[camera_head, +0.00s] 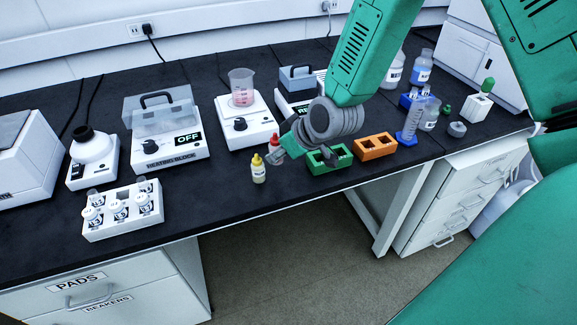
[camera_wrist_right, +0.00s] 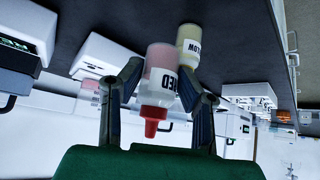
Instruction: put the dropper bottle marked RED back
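The dropper bottle marked RED (camera_wrist_right: 160,78) has a pinkish white body and a red cap. In the right wrist view it sits between the two fingers of my right gripper (camera_wrist_right: 160,72), which appear to touch its sides. In the head view its red cap (camera_head: 274,140) shows beside my right gripper (camera_head: 277,153), and the gripper hides most of its body. Whether its base touches the bench cannot be told. A yellow-capped bottle (camera_head: 258,171) stands just left of it; it also shows behind it in the right wrist view (camera_wrist_right: 188,42). My left gripper is out of view.
A green block with holes (camera_head: 329,160) and an orange one (camera_head: 376,147) are right of the gripper. A stirrer with a beaker (camera_head: 241,88), a heating block (camera_head: 165,145) and a white vial rack (camera_head: 124,219) stand left. The bench front edge is close.

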